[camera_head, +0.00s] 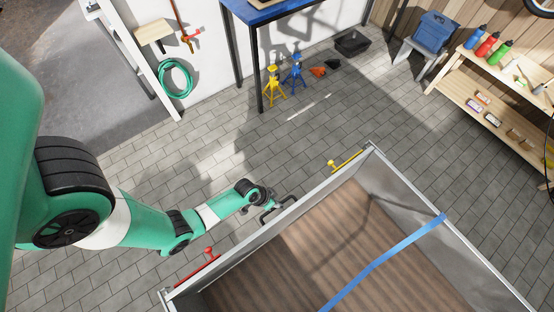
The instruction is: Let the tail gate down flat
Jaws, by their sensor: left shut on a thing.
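The trailer's tail gate (318,188) is the grey metal wall on the near left side of the trailer, and it stands upright. A red latch (208,254) sits at its lower left end and a yellow latch (345,161) at its upper right end, both on the outer side. My left gripper (272,208) is outside the gate near its middle, shut on a dark handle (287,199) there. The fingers are small and partly hidden in this view, so the exact grasp is hard to see. My right gripper is not in view.
The trailer has a brown wooden bed (335,245) crossed by a blue strap (385,258). The paved floor (200,150) outside the gate is clear. Yellow and blue jack stands (293,75), a blue-topped table (270,10) and a wooden shelf (490,110) stand farther back.

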